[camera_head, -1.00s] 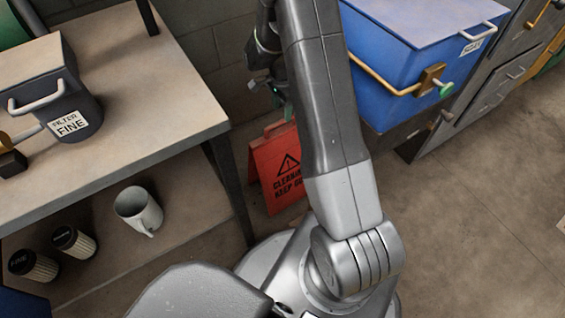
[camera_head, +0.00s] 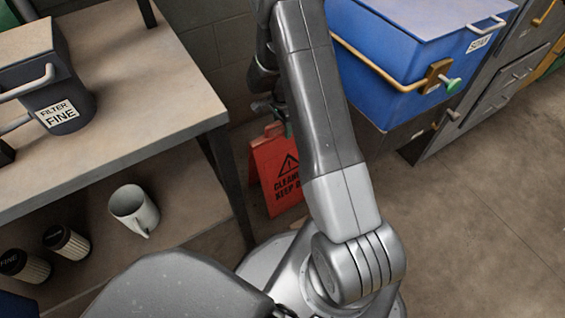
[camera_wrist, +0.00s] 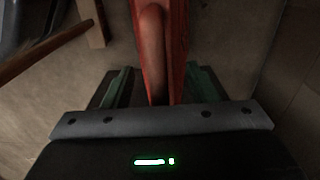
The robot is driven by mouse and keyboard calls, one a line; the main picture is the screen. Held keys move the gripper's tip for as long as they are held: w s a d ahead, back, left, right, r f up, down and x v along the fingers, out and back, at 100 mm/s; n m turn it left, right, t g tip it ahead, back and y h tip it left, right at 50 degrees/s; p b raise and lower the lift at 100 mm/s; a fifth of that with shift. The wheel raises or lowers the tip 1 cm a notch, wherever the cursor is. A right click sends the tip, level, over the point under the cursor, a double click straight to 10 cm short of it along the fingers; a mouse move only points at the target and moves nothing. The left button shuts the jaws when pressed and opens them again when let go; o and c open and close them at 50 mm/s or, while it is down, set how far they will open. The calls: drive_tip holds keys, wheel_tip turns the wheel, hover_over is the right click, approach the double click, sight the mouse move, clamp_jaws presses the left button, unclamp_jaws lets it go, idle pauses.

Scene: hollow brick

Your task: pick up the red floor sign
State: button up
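The red floor sign (camera_head: 272,170) stands upright on the floor beside the workbench leg, with a black warning triangle and lettering; my arm hides its right part. In the wrist view, the sign's top (camera_wrist: 178,45) runs up the middle, with a rounded reddish-brown part along it. My gripper (camera_wrist: 160,84) has its two green-tinted fingers apart, one on each side of the sign, and small gaps seem to show. In the head view my gripper is mostly hidden behind my arm, at the sign's top.
A blue bin (camera_head: 385,75) is at the right. Open floor (camera_head: 470,220) lies at the right.

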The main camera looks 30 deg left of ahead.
clamp_jaws()
idle(1.3)
